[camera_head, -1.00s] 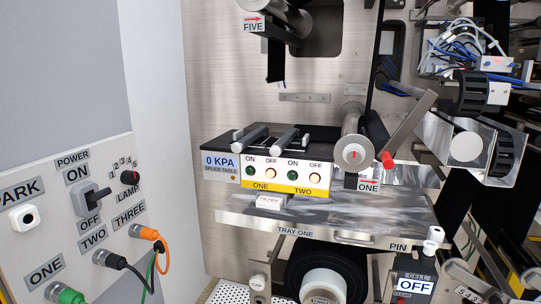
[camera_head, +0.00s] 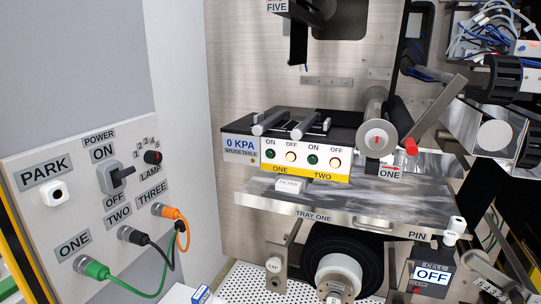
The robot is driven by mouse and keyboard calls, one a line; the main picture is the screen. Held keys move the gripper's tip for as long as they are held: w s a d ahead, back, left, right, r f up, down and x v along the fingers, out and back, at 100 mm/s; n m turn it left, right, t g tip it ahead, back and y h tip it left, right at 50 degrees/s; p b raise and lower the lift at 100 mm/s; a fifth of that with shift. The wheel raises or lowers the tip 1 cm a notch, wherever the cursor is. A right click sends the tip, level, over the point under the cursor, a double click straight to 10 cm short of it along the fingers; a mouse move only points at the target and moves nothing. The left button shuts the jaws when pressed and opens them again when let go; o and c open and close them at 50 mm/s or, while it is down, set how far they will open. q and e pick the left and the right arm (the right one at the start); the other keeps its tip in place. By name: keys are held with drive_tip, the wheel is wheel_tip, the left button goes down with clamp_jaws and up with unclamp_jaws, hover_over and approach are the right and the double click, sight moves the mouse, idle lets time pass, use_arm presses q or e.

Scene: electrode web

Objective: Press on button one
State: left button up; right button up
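The splice table (camera_head: 335,132) stands in the middle of the head view, with a white and yellow front panel marked ONE and TWO. Over the label ONE (camera_head: 280,171) sit a dark green ON button (camera_head: 270,154) and a pale, lit-looking OFF button (camera_head: 291,157). Over TWO are another green ON button (camera_head: 312,160) and a pale OFF button (camera_head: 335,162). The display (camera_head: 241,147) left of them reads 0 KPA. Neither of my grippers shows, and nothing covers the buttons.
A wall panel (camera_head: 75,195) at left has a power switch (camera_head: 115,179), a lamp knob (camera_head: 153,157) and green, black and orange cables. Tray one (camera_head: 300,207) juts out below the buttons. Rollers and a red-tipped bar (camera_head: 411,146) stand to their right.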

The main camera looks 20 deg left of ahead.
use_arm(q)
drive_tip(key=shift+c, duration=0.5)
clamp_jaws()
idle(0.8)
